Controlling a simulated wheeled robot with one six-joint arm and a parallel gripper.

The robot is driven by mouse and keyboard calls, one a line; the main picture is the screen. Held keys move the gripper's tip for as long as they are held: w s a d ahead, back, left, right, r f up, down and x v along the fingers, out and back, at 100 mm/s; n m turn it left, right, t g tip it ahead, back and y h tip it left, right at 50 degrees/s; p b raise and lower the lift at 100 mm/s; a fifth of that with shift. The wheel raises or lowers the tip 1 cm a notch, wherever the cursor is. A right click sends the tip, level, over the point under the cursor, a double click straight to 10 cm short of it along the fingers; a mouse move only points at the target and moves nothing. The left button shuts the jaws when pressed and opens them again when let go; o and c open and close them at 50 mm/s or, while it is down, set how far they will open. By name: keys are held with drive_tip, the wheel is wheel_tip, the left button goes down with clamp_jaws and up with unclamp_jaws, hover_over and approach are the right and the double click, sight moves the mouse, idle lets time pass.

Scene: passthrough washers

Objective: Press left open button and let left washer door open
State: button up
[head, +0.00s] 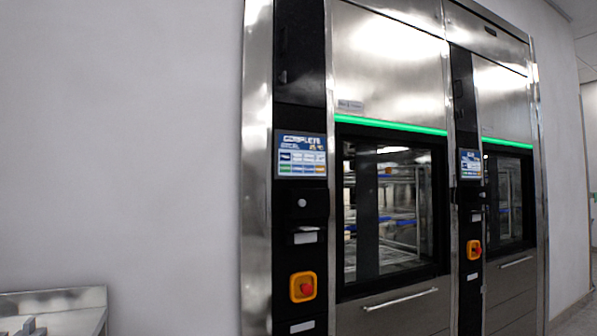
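The left washer door (437,219) is a dark-framed glass panel with racks visible behind it. It appears shut, with a lit green strip (390,125) along its top. Left of it, a black control column (287,235) carries a touch screen (301,156) with a blue header that seems to read "COMPLETE" and rows of coloured buttons. The label of the open button is too small to read. My gripper is not in view.
A second washer (508,200) with its own screen (471,164) and green strip stands to the right. Red emergency knobs on yellow plates (303,287) sit low on the columns. A steel counter (55,305) is at the lower left. The wall at left is bare.

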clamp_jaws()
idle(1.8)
